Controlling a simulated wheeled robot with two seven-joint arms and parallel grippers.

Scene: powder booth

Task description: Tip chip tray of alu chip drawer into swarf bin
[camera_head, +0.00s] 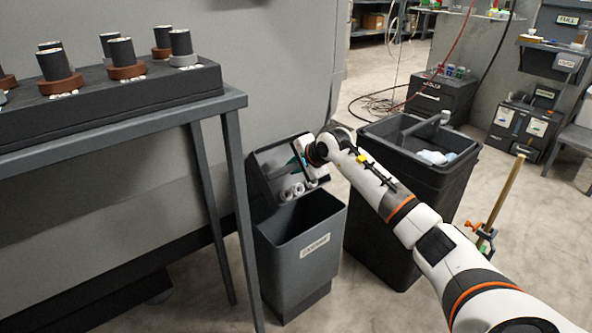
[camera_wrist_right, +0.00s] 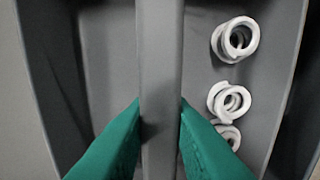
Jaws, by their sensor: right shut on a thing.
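The chip tray (camera_head: 268,172) is a dark grey tray, held tilted over the back of the open swarf bin (camera_head: 287,257). Several pale curled chips (camera_head: 291,191) lie along its lower side, and they also show as white rings in the right wrist view (camera_wrist_right: 237,39). My right gripper (camera_head: 302,158) is at the tray; its teal fingers (camera_wrist_right: 160,105) are shut on the tray's grey middle bar (camera_wrist_right: 161,60). The bin is a tall grey box with a pale label on its front; its visible inside looks empty. My left gripper is not in view.
A larger black bin (camera_head: 385,235) with pale contents stands right of the swarf bin, under my right arm. A grey table (camera_head: 120,127) with several dark cylinders on a block is at the left. A grey machine wall is behind.

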